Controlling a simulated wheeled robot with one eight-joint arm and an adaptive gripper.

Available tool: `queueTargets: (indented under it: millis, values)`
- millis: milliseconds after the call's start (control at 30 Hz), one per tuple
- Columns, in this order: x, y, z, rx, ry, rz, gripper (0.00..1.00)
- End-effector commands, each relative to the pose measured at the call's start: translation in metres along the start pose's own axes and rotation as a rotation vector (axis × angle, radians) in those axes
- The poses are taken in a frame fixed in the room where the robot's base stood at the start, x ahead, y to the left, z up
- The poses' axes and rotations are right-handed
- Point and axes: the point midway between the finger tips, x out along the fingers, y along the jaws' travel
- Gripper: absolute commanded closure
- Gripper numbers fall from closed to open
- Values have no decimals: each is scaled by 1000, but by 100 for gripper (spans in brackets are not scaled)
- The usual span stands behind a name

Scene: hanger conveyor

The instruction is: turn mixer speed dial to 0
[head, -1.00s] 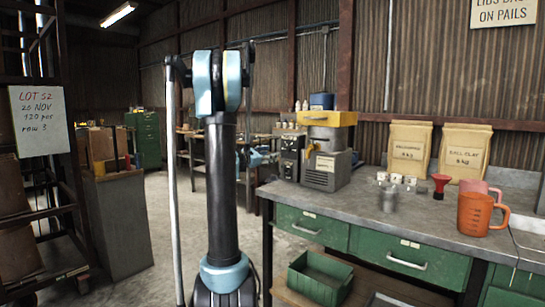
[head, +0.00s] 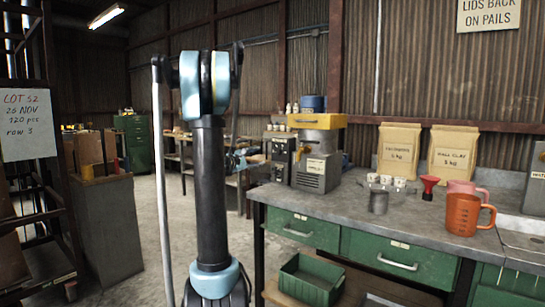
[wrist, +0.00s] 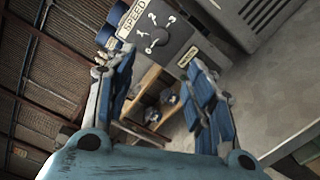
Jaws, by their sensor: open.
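The yellow-topped grey mixer (head: 316,172) stands at the left end of the workbench. Its grey control box (head: 278,158) is on its left; the dial is too small to read in the head view. In the wrist view the speed dial (wrist: 156,38) is a dark knob ringed by small marks, on a grey panel beside a tilted "SPEED" label (wrist: 133,17). My gripper (wrist: 158,60) is open and empty, its blue fingers spread apart. The dial lies beyond the fingertips, near the top, and appears untouched. Which mark the dial points to is unclear.
A green bin (head: 312,280) sits below. A grey cabinet (head: 118,225) stands left, with open floor between.

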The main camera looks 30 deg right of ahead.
Motion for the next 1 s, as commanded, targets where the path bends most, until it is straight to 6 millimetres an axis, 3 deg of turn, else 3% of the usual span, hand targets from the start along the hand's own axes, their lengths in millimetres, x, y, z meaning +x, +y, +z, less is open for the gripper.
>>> queueTargets:
  millis: [600, 800, 1000]
  values:
    - [-28, 1, 1, 1125, -8, 6, 51]
    - [-32, 1, 1, 1308, -8, 8, 51]
    - [-23, 1, 2, 1341, -11, 9, 51]
